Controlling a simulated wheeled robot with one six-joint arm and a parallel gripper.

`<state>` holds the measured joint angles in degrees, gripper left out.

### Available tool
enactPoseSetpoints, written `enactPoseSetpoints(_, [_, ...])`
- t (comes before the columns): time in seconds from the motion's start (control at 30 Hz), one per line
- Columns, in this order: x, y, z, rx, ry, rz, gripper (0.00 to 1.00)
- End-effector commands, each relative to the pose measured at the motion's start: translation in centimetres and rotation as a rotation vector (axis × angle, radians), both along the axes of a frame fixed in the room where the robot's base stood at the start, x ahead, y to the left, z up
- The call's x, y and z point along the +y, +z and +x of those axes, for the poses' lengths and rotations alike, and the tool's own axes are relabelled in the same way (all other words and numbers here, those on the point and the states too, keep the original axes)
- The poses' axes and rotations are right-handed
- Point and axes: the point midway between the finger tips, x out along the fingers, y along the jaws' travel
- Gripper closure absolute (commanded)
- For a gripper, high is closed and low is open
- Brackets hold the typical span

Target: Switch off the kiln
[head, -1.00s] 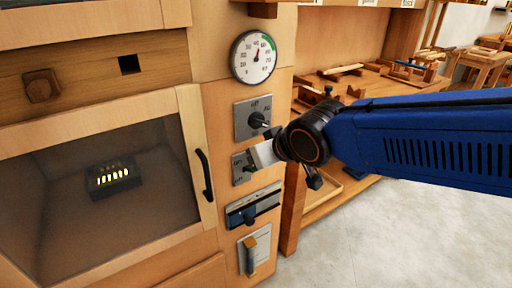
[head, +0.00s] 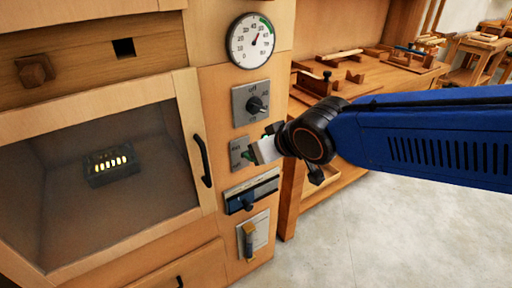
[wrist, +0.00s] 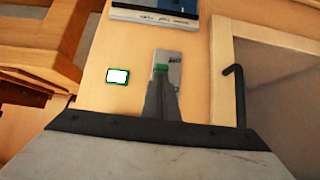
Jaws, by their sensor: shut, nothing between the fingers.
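The kiln is a light wooden cabinet (head: 211,95) with a glass door, and several bars glow yellow on a dark block (head: 108,165) inside. Its right column carries a gauge (head: 250,41), a grey plate with a black rotary knob (head: 257,104), and a smaller grey switch plate (head: 239,153). In the wrist view the switch plate (wrist: 173,62) shows a green part, with a lit white, green-rimmed square (wrist: 117,76) to its left. My gripper (head: 255,152) is shut and empty at the switch plate, partly covering it. I cannot tell whether it touches.
A black door handle (head: 202,160) stands out to the left. A wooden workbench (head: 360,90) lies right, above open floor (head: 400,235).

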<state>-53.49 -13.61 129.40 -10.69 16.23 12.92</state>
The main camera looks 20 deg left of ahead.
Motion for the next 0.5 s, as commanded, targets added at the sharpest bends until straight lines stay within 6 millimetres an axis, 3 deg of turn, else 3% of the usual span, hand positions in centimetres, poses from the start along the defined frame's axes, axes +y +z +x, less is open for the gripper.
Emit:
enactPoseSetpoints(0.27, [-0.8, -1.7, -0.7, 0.001, 0.0, -0.001, 1.0])
enactPoseSetpoints(0.5, [-0.7, -1.5, -0.6, 0.0, 0.0, 0.0, 1.0])
